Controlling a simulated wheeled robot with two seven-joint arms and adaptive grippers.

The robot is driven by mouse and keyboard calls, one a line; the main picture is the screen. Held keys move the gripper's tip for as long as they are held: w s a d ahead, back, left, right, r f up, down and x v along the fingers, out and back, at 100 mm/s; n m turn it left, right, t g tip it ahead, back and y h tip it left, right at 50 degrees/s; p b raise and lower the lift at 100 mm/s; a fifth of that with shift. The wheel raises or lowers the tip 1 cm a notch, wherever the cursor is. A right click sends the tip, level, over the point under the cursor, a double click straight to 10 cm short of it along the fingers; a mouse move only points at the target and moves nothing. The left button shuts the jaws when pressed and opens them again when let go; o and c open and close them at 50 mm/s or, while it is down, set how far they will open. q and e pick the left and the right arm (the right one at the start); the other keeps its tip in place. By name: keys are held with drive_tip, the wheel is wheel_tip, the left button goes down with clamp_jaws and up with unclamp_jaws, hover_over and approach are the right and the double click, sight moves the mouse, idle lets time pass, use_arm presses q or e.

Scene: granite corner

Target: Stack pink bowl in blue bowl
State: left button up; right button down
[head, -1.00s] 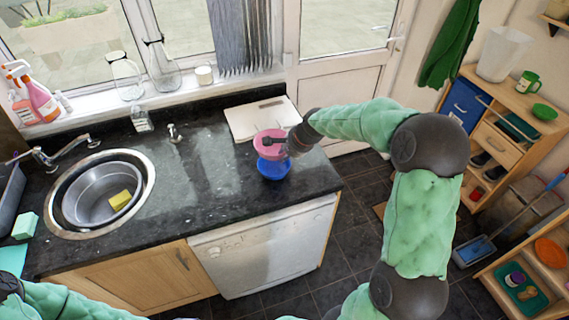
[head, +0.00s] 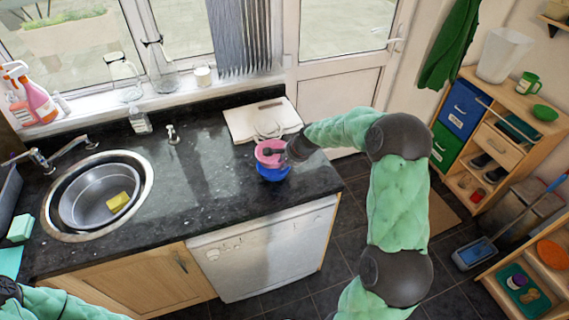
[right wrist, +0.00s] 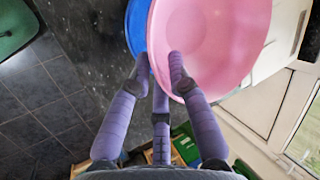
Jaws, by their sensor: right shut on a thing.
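The pink bowl (head: 269,152) is held by my right gripper (head: 274,153) above the granite counter's right end. The blue bowl (head: 272,172) is directly under it, and the pink bowl covers most of its opening. In the right wrist view the pink bowl (right wrist: 215,40) fills the upper right, with the fingers (right wrist: 163,70) at its rim. The blue bowl (right wrist: 138,25) shows behind its left edge. I cannot tell whether the pink bowl rests inside the blue one or is just above it. My left arm shows at the lower left, but its gripper is out of view.
The sink (head: 98,195) with a yellow sponge (head: 118,202) is at the left. Bottles and jugs stand on the windowsill. The counter (head: 205,190) between sink and bowls is clear. Wooden shelves (head: 500,120) stand at the right.

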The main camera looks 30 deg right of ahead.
drive_tip(key=shift+f, duration=0.1)
drive_tip(key=shift+f+b, duration=0.3)
drive_tip(key=shift+f, duration=0.15)
drive_tip(key=c, duration=1.2)
unclamp_jaws()
drive_tip(key=shift+o, duration=0.2)
